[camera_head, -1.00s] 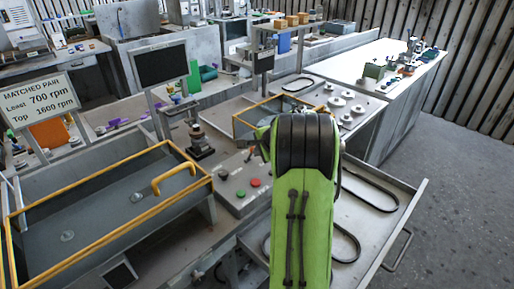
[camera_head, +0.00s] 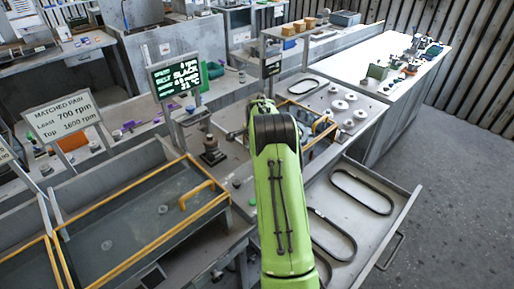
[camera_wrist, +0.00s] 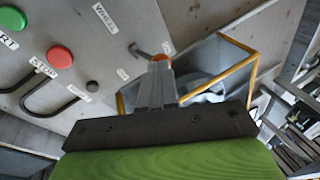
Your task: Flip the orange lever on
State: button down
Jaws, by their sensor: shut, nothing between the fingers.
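The lever shows in the wrist view as a bent grey rod (camera_wrist: 141,51) rising from the grey control panel, with an orange end (camera_wrist: 161,58) at my fingertips. My gripper (camera_wrist: 158,68) is shut, with nothing held between its fingers. Its fingers cover part of the orange end, and I cannot tell whether they touch it. In the head view my green arm hides the gripper and the lever. A display screen (camera_head: 176,77) is lit with green text that includes "BELT SLACK".
The panel has a red STOP button (camera_wrist: 60,57), a green button (camera_wrist: 12,18) and a dark knob (camera_wrist: 92,87). A yellow-edged housing (camera_wrist: 225,62) stands close right of my fingers. An open drawer (camera_head: 386,222) holding belts lies right of my arm.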

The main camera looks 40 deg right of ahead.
jog(key=shift+w+f, duration=0.1)
jog(key=shift+w, duration=0.1)
jog(key=shift+p+v, duration=0.55)
jog(key=shift+v, duration=0.35)
jog(key=shift+d, duration=0.15)
notch_tip(320, 180, up, 13)
jog(key=a+p, duration=0.1)
jog(key=a, duration=0.1)
jog(key=shift+s+a+f+p, duration=0.15)
jog(key=shift+s+a+p, duration=0.05)
jog(key=shift+p, duration=0.15)
